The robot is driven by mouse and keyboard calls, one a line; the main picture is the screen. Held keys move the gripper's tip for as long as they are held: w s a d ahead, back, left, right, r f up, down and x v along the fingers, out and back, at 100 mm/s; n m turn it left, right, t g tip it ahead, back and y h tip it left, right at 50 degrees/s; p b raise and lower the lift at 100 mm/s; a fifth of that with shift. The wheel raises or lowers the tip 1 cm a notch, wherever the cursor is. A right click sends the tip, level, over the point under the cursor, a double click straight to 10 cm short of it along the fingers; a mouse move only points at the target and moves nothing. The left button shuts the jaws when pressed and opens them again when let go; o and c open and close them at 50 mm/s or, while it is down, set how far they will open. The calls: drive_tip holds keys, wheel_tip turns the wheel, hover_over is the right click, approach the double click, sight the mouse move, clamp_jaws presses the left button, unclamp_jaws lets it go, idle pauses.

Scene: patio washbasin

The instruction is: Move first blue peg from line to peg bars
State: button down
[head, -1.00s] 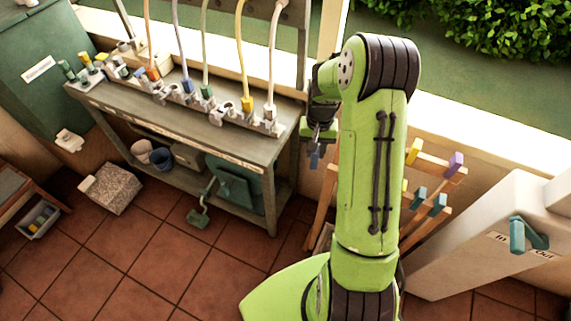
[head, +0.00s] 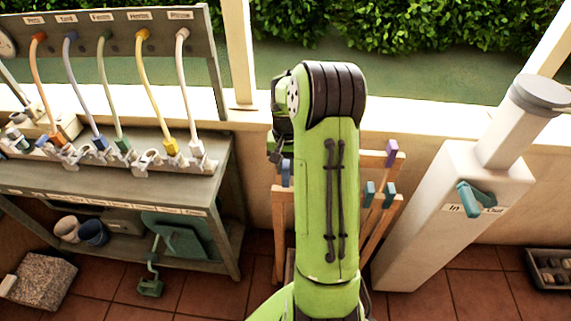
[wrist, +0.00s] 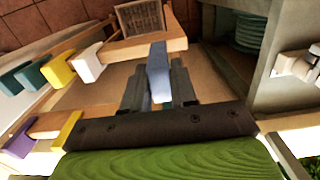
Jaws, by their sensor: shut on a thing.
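My gripper (wrist: 160,88) is shut on a blue peg (wrist: 158,70) in the wrist view, with one dark finger on each side of it. The blue peg also shows in the head view (head: 286,172), just left of my green arm, hanging near the wooden peg bars (head: 374,159). In the wrist view a wooden bar (wrist: 145,46) lies right at the peg; I cannot tell whether they touch. The bars carry a purple peg (head: 391,150) and teal pegs (head: 389,194). The wrist view also shows yellow (wrist: 58,71) and white (wrist: 87,62) pegs. My arm hides part of the bars.
A workbench (head: 190,190) with coloured hoses and fittings stands at the left. A white pedestal (head: 450,200) with a teal lever (head: 470,199) stands right of the bars. A low wall and hedge run behind. Tiled floor shows between.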

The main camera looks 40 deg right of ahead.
sight(286, 190)
drive_tip(key=shift+f+b, duration=2.45)
drive_tip(key=shift+f, duration=1.05)
drive_tip(key=shift+r, duration=0.1)
drive_tip(key=c, duration=0.8)
unclamp_jaws()
wheel_tip(286, 190, up, 8)
drive_tip(key=p, duration=0.7)
drive_tip(key=shift+r, duration=0.15)
